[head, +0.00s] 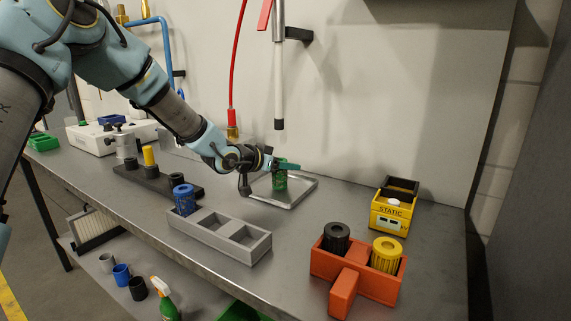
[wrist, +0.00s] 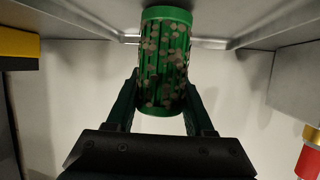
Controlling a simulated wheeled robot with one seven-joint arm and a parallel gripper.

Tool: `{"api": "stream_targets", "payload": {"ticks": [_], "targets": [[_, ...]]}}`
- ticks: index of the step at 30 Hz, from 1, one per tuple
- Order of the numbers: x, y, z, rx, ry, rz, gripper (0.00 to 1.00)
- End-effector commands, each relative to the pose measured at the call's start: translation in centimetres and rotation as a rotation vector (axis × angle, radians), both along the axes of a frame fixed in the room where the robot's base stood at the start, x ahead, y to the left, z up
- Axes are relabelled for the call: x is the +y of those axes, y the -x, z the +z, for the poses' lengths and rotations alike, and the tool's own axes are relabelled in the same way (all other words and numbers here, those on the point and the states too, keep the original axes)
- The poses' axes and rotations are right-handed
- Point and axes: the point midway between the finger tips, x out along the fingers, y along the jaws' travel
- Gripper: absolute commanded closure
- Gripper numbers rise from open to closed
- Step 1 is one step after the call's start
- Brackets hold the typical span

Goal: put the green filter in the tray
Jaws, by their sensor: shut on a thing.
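I cannot tell whether the filter's bottom touches the tray floor. In the wrist view the green filter (wrist: 166,60) sits between the two dark fingers of my gripper (wrist: 163,90). The tray holds nothing else that I can see.
A grey holder (head: 258,245) with a blue filter (head: 184,199) stands in front. An orange holder (head: 345,283) with black (head: 336,238) and yellow filters (head: 386,255) is at the right, near a yellow STATIC box (head: 391,218). A red hose (head: 235,70) hangs behind.

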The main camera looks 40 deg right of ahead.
Motion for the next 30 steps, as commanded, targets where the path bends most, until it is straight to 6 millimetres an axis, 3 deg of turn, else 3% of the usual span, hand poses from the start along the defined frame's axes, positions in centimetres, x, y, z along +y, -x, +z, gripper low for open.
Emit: {"api": "stream_targets", "payload": {"ticks": [7, 8, 15, 25, 30], "targets": [[0.0, 0.0, -0.5, 0.0, -0.001, 0.0, 1.0], [0.0, 0.0, -0.4, 0.0, -0.001, 0.0, 0.44], [0.0, 0.0, -0.4, 0.0, -0.001, 0.0, 0.17], [0.0, 0.0, 0.3, 0.0, 0.0, 0.0, 0.17], [2.5, -0.1, 0.9, -0.002, -0.001, 0.003, 0.17]]}}
